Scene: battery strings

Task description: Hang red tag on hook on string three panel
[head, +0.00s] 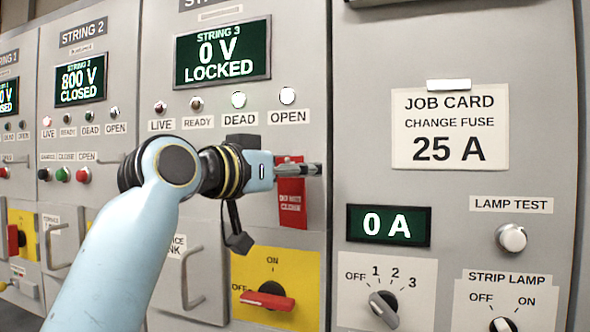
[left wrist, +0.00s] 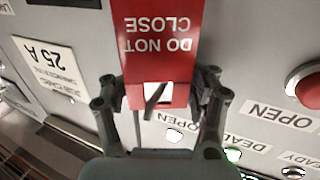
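The red tag (head: 292,205), lettered DO NOT CLOSE, hangs down the right part of the string three panel (head: 215,110). My left gripper (head: 312,169) is at the tag's top edge and hides part of it. In the left wrist view the tag (left wrist: 158,45) appears upside down, with a pale slot near its top edge. A thin dark piece (left wrist: 154,98), which looks like the hook, shows at that slot. The left gripper's fingers (left wrist: 160,95) are spread on either side of the tag's top; any contact with its edges is unclear. My right gripper is in neither view.
The string three display (head: 222,53) reads 0 V LOCKED, and the DEAD and OPEN lamps are lit. A red rotary handle (head: 266,300) on a yellow plate sits below. The job card (head: 450,128) and knobs are on the right panel.

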